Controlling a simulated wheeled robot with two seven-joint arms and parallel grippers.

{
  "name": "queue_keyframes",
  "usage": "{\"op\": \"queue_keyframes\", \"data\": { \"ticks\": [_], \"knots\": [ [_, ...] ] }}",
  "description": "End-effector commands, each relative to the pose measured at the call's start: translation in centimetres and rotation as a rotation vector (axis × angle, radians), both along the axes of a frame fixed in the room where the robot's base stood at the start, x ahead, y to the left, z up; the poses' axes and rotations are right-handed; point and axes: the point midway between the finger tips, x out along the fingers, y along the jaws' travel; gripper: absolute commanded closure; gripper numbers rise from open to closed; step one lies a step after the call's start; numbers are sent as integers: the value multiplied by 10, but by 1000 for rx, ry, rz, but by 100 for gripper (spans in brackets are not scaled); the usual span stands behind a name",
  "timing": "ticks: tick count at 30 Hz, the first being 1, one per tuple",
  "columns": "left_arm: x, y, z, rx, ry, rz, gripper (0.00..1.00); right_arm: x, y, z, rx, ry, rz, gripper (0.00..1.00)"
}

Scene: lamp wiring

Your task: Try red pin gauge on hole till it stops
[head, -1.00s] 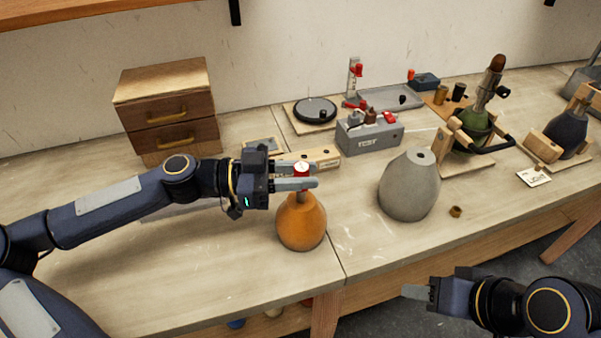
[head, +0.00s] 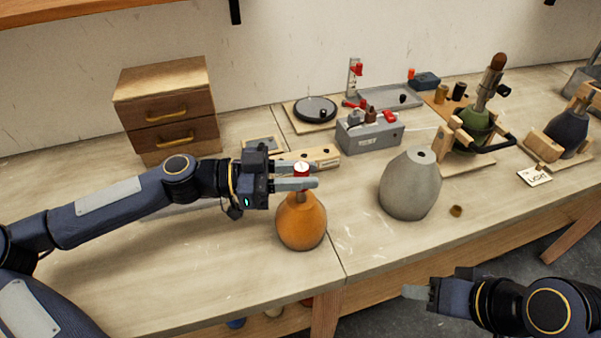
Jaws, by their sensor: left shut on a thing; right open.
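The red pin gauge (head: 302,168) has a red body with a pale top. My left gripper (head: 300,177) is shut on it, directly above the orange lamp base (head: 302,222). A short brownish-grey piece shows between the gauge and the top of the orange base; the hole itself is hidden, so I cannot tell how deep the gauge sits. The grey lamp base (head: 409,186) has a dark hole in its top and stands to the right. My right gripper (head: 416,293) is open and empty, low in front of the table's edge.
A grey test box (head: 368,137) and a wooden block (head: 318,156) lie behind the orange base. A green lamp base (head: 472,135) sits in a wooden clamp at right. A drawer cabinet (head: 168,105) stands back left.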

Motion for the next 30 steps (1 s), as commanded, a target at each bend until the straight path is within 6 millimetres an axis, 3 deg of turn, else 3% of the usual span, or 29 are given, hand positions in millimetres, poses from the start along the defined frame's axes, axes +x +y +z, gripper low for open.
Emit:
{"op": "queue_keyframes", "data": {
  "ticks": [8,30],
  "knots": [
    [0,0,3,1,0,0,99,0,0,2,0,0,0,54],
    [0,0,49,0,0,0,99,0,0,27,0,0,0,54]
  ]
}}
